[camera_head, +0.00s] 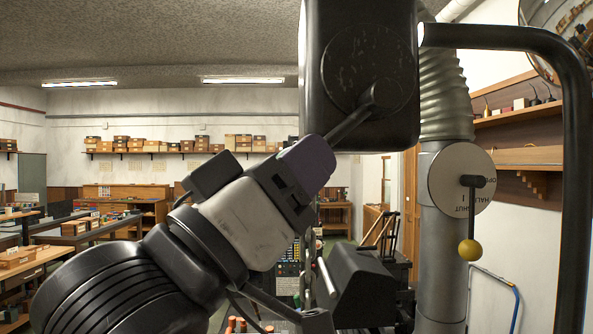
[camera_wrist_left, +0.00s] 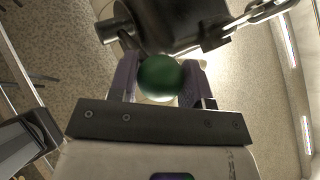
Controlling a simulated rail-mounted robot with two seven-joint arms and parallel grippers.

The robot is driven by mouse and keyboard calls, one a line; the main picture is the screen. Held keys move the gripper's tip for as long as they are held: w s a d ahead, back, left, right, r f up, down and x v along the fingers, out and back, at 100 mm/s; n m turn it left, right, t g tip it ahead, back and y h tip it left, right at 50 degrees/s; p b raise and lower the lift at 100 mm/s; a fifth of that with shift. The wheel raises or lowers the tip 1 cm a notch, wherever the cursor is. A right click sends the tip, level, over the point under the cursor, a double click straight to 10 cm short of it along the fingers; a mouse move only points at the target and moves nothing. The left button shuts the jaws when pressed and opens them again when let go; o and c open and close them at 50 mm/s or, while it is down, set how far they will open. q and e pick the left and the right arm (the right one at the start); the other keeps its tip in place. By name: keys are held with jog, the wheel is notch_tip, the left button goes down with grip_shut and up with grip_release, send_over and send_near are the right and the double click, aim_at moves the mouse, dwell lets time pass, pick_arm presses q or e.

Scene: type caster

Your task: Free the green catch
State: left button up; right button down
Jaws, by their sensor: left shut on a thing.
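My left gripper (camera_head: 314,158) reaches up from the lower left in the head view, its purple fingers at the lower end of a dark lever arm (camera_head: 350,123). The lever joins a round pivot on the side of a black housing (camera_head: 372,45). In the left wrist view, my left gripper (camera_wrist_left: 160,84) is shut on the green ball (camera_wrist_left: 160,76) of the catch, with one purple finger on each side. The green ball is hidden behind the fingers in the head view. My right gripper is not in view.
Right of the housing, a round dial plate (camera_head: 455,175) carries a lever with a yellow ball (camera_head: 470,250). A thick black pipe (camera_head: 572,150) runs down the right side. In the left wrist view, a chain (camera_wrist_left: 265,12) hangs near the housing at the upper right.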

pick_arm(q)
jog(key=shift+w+f, duration=0.1)
jog(key=o, duration=1.3)
jog(key=shift+c, duration=0.2)
jog(key=b+v, duration=0.2)
jog(key=v, duration=1.1)
jog(key=shift+s+a, duration=0.2)
jog(key=shift+s, duration=0.05)
jog(key=shift+f, duration=0.15)
